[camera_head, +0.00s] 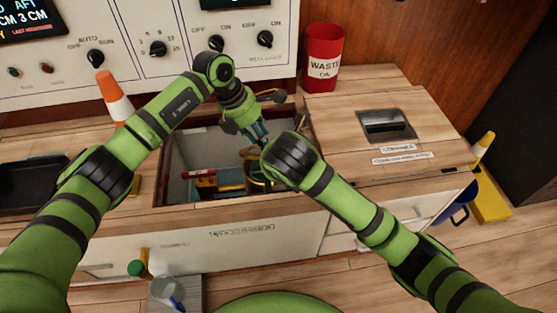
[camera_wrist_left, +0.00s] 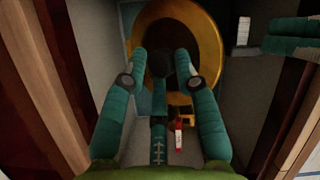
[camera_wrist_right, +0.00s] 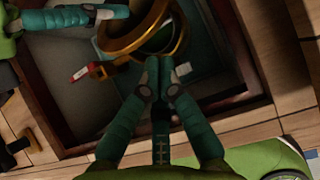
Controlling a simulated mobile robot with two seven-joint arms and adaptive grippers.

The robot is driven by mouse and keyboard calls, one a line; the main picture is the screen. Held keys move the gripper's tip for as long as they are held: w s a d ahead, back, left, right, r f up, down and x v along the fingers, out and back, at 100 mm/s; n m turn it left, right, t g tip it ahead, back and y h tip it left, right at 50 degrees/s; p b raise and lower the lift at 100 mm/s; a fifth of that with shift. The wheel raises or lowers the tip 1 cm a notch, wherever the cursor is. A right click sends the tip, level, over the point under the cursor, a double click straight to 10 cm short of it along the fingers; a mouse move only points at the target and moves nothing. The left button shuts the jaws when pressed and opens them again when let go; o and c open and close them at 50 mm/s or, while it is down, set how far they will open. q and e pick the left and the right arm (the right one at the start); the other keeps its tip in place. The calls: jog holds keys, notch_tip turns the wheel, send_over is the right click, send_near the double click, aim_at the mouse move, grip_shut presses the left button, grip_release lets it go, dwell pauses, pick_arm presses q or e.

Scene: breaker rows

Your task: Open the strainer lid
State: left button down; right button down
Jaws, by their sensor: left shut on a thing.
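The strainer sits in an open recess in the counter. Its round brass-rimmed lid (camera_wrist_left: 211,62) has a dark knob (camera_wrist_left: 160,63) in the middle, between my left fingertips (camera_wrist_left: 161,72). My left gripper (camera_head: 262,138) is shut on this knob, reaching down into the recess. In the right wrist view the brass rim (camera_wrist_right: 116,45) looks tilted, with a second ring (camera_wrist_right: 180,40) beside it; I cannot tell how far apart they are. My right gripper (camera_wrist_right: 157,62) looks shut, its fingertips close to the brass rim; contact is unclear. Its own wrist hides it in the head view.
A red-and-white tag (camera_wrist_right: 79,74) is low in the recess. The recess walls (camera_wrist_right: 70,140) are close around both grippers. A wooden cover (camera_head: 350,125) lies to the right, with a red waste oil bin (camera_head: 323,60) behind. An orange-white cone (camera_head: 113,97) stands at the left.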

pick_arm(q)
jog(key=shift+w+a+f, duration=0.2)
jog(key=shift+a+f, duration=0.05)
jog(key=shift+f, duration=0.25)
pick_arm(e)
jog(key=x, duration=0.5)
jog(key=shift+w+r, duration=0.6)
jog(key=shift+r, duration=0.2)
pick_arm(q)
jog(key=c, duration=1)
grip_release()
jog(key=shift+d+f, duration=0.1)
jog(key=shift+f, duration=0.05)
jog(key=shift+w+f, duration=0.15)
pick_arm(e)
jog(key=shift+w+f, duration=0.2)
